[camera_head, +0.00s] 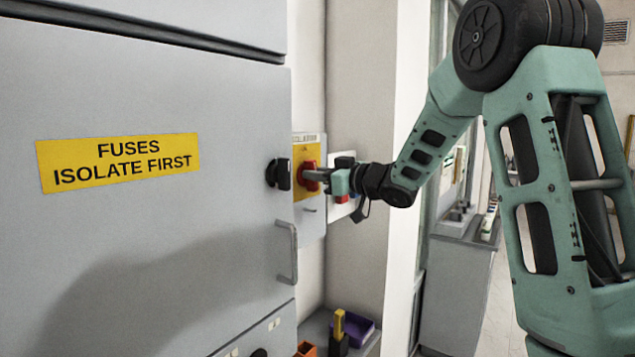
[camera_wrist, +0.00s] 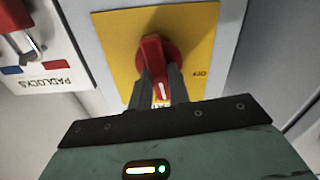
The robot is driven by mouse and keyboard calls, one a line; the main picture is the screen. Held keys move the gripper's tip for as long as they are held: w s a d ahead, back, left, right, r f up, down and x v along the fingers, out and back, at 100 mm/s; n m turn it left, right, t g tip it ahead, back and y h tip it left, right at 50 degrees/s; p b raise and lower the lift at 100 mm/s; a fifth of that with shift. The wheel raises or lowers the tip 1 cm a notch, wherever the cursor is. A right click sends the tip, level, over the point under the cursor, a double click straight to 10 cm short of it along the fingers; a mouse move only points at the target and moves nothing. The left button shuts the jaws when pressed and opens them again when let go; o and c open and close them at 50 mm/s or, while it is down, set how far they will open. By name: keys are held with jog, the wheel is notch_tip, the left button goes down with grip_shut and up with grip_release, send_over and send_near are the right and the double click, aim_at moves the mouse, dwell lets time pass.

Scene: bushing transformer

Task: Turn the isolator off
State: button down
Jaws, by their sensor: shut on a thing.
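The isolator's red rotary handle (camera_wrist: 152,55) sits on a yellow plate (camera_wrist: 204,38) in the wrist view. The plate carries an "OFF" mark at its right side, and another label is partly hidden between my fingers. My gripper (camera_wrist: 159,88) is shut on the red handle, with one finger on each side of its pointer, which has a white line. The pointer is aimed toward my gripper, not at "OFF". In the head view, the red handle (camera_head: 310,176) shows on the yellow plate (camera_head: 305,152), with my gripper (camera_head: 322,175) reaching it from the right.
A large grey cabinet door with a yellow "FUSES ISOLATE FIRST" label (camera_head: 118,160) fills the left. It has a black knob (camera_head: 279,174) and a bar handle (camera_head: 290,252). A white padlocks board (camera_wrist: 45,50) is beside the isolator. A purple bin (camera_head: 356,328) stands below.

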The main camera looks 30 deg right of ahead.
jog(key=shift+s+a+f+n+b, duration=0.1)
jog(key=shift+f+n+b, duration=0.05)
jog(key=shift+n+b, duration=2.75)
jog(key=shift+w+a+f+n+b, duration=0.1)
jog(key=shift+f+n+b, duration=0.1)
jog(key=shift+n+b, duration=2.7)
jog(key=shift+s+a+f+n+b, duration=0.1)
jog(key=shift+f+n+b, duration=0.05)
jog(key=shift+n+b, duration=2.75)
jog(key=shift+m+b, duration=0.4)
jog(key=shift+b, duration=0.1)
jog(key=c, duration=1.3)
grip_release()
